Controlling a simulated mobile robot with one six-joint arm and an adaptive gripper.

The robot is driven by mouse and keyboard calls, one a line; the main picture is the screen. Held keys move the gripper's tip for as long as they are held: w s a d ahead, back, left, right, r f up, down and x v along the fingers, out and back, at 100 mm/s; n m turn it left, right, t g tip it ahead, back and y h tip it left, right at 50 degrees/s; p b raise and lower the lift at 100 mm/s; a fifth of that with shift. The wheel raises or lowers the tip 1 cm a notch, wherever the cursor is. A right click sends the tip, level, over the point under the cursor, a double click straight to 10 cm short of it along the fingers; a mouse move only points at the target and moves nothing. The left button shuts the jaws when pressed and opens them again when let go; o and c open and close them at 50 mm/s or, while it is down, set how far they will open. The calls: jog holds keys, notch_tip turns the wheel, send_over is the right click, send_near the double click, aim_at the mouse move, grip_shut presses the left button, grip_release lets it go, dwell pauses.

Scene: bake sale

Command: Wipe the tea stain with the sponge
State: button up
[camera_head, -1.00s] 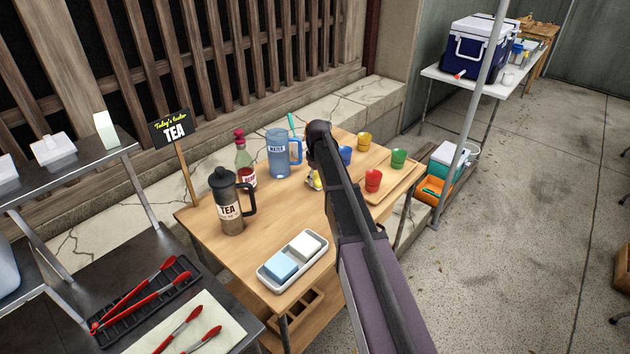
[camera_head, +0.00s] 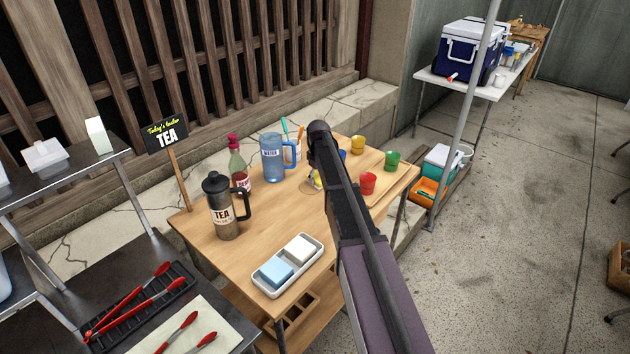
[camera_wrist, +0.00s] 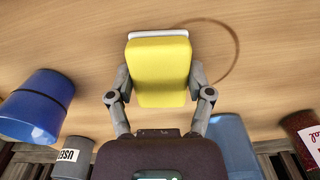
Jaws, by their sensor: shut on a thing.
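A yellow sponge (camera_wrist: 160,72) with a white layer on its far edge is held between both fingers of my gripper (camera_wrist: 158,84). In the head view the sponge (camera_head: 316,180) shows only partly beside my arm. The tea stain is a thin brown ring (camera_wrist: 236,58) on the wooden table, right of the sponge in the wrist view. The sponge covers or overlaps the ring's left side there. In the head view the stain (camera_head: 304,188) is faint, just left of the sponge. Whether the sponge presses on the wood I cannot tell.
On the table (camera_head: 262,222) stand a tea press (camera_head: 222,212), a red-capped bottle (camera_head: 238,170), a blue water pitcher (camera_head: 272,160) and several coloured cups. A white tray (camera_head: 262,286) holds a blue and a white block. A blue cup (camera_wrist: 38,105) is near the gripper.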

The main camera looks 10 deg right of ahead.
aim_at(303, 193)
jog(key=shift+w+d+r, duration=0.1)
jog(key=shift+w+d, duration=0.05)
jog(key=shift+d, duration=0.05)
dwell(0.3)
jog(key=shift+a, duration=0.15)
jog(key=shift+s+a, duration=1.25)
jog(key=shift+a, duration=0.2)
jog(key=shift+s+a, duration=0.1)
jog(key=shift+s+a, duration=0.45)
jog(key=shift+a, duration=0.2)
jog(key=shift+s+a, duration=0.45)
jog(key=shift+a, duration=0.25)
jog(key=shift+w+a, duration=0.15)
jog(key=shift+w, duration=0.05)
